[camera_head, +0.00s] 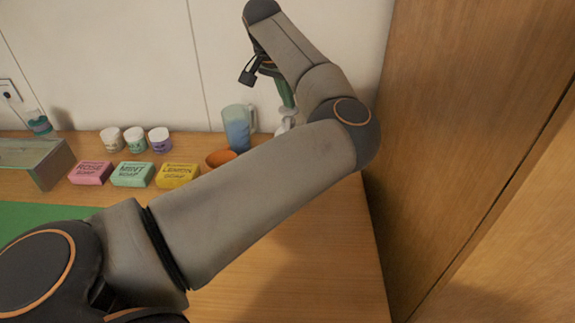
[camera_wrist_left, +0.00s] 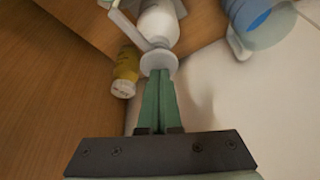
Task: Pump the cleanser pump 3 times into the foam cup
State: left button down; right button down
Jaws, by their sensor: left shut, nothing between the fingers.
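The white cleanser pump bottle (camera_wrist_left: 160,24) shows in the left wrist view with its round pump head (camera_wrist_left: 159,64) and a long spout. In the head view only a small white part of it (camera_head: 287,125) shows beside my arm. My left gripper (camera_wrist_left: 160,76) is shut and empty, its green fingers right at the pump head; I cannot tell whether they press on it. In the head view its green fingers (camera_head: 287,104) point down above the white part. I cannot clearly pick out the foam cup; an orange bowl (camera_head: 220,158) is partly hidden by my arm.
A blue-filled clear pitcher (camera_head: 237,128) stands left of the pump by the wall. Pink (camera_head: 90,172), mint (camera_head: 132,174) and yellow (camera_head: 177,175) soap boxes and three small jars (camera_head: 135,140) stand further left. A yellow jar (camera_wrist_left: 126,72) is near the pump.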

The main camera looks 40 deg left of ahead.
pick_arm(q)
jog(key=shift+r+p, duration=0.95)
jog(key=shift+r, duration=0.35)
jog(key=shift+f, duration=0.1)
jog(key=shift+f+b, duration=1.1)
jog(key=shift+f, duration=0.2)
jog(key=shift+r, duration=0.1)
jog(key=shift+r+p, duration=1)
jog(key=shift+r, duration=0.3)
